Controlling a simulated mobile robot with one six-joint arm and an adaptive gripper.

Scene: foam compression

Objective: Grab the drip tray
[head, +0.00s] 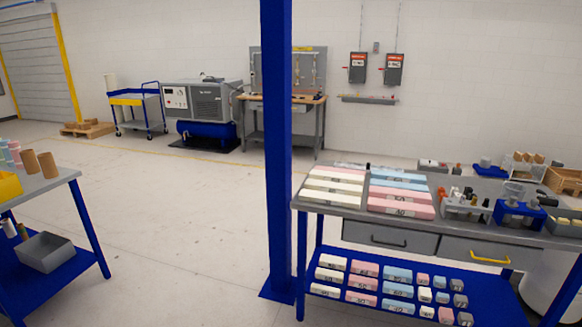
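I cannot tell for certain which thing is the drip tray. A grey open-topped tray (45,252) sits on the blue lower shelf of the table at the left edge; it looks empty, and nothing is seen touching it. A dark flat mat or pan (203,148) lies under the grey compressor (205,100) at the back wall. My gripper is not in view.
A blue upright post (276,150) stands in the middle. A grey workbench (352,226) at the right carries foam blocks (402,194) and fixtures, with more blocks on its shelf. A blue cart (138,98) stands behind. Open floor (170,230) lies between the tables.

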